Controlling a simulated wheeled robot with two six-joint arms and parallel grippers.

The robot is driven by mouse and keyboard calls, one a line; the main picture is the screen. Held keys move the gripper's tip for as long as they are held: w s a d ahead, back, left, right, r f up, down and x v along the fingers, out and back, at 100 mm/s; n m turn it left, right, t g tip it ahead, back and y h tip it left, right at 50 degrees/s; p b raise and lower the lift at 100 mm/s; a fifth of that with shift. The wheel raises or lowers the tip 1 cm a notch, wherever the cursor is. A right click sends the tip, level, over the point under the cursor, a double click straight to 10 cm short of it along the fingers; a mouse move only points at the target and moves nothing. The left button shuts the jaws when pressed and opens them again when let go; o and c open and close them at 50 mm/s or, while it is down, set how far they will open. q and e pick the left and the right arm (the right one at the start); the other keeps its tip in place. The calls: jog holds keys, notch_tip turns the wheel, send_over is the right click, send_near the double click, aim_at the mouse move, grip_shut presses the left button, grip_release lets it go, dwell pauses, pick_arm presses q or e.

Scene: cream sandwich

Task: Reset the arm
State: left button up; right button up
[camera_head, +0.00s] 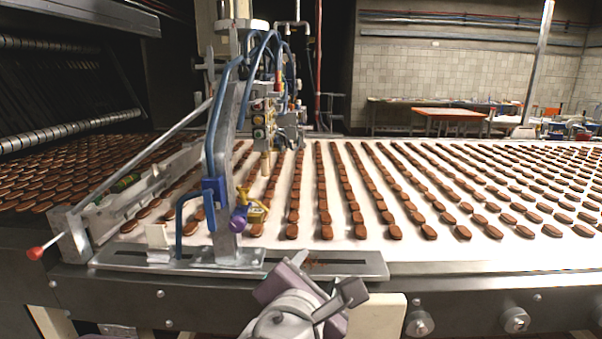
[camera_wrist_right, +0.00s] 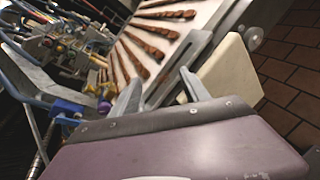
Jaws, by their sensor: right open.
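My right arm comes in at the bottom middle of the head view, and its gripper (camera_head: 318,277) is in front of the conveyor's near edge. In the right wrist view the two grey fingers of this gripper (camera_wrist_right: 157,92) stand apart with nothing between them. The conveyor's metal side rail lies beyond the fingers. My left gripper does not show in either view.
Rows of brown biscuits (camera_head: 357,217) lie on the white conveyor belt (camera_head: 340,235). A metal frame with blue hoses (camera_head: 222,165) stands at the left, close to my right arm. A red-knobbed lever (camera_head: 36,253) sticks out at the far left. A cream block (camera_wrist_right: 232,75) is beside the fingers.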

jog(key=w+d+f+m+g+h, duration=0.3)
jog(key=d+f+m+g+h, duration=0.15)
jog(key=d+f, duration=0.7)
jog(key=s+d+f+m+g+y, duration=0.1)
jog(key=s+d+f+m+g, duration=0.65)
jog(key=d+f, duration=0.4)
jog(key=s+f+m+g+y, duration=0.2)
jog(key=s+f+m+y, duration=0.1)
jog(key=s+f+m, duration=0.3)
jog(key=w+a+f+m+t+y, duration=0.1)
jog(key=w+a+f+m+y, duration=0.1)
jog(key=a+f+m+y, duration=0.45)
notch_tip(320, 180, up, 22)
jog(key=a+m+h+p, duration=0.1)
jog(key=m+h+p, duration=0.1)
jog(key=p, duration=1.8)
jog(key=shift+w, duration=0.2)
